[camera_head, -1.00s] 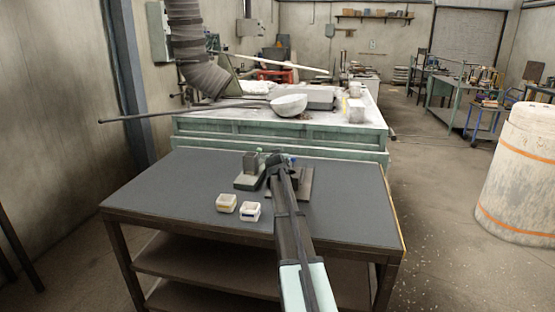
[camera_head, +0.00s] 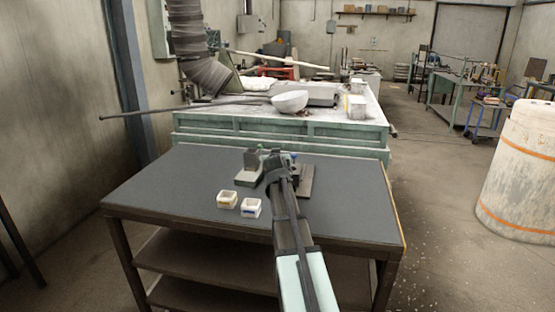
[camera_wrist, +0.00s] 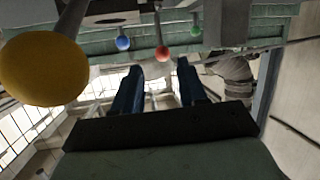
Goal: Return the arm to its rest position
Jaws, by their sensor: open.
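My arm reaches over the dark table (camera_head: 150,195) in the head view, and its end (camera_head: 277,165) is beside a grey stand (camera_head: 251,166). My gripper (camera_wrist: 159,66) shows in the wrist view with two blue fingers apart and nothing between them. Beyond the fingers are a red knob (camera_wrist: 162,53), a blue knob (camera_wrist: 123,43) and a green knob (camera_wrist: 196,30) on thin rods. A large yellow knob (camera_wrist: 44,69) is close to the wrist camera at the left. My arm hides part of the things behind it in the head view.
Two small white containers, one on the left (camera_head: 227,201) and one on the right (camera_head: 251,208), stand left of my arm. A dark plate (camera_head: 306,182) lies right of it. The table's right side is clear. A green bench (camera_head: 280,128) with a white bowl (camera_head: 290,101) stands behind.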

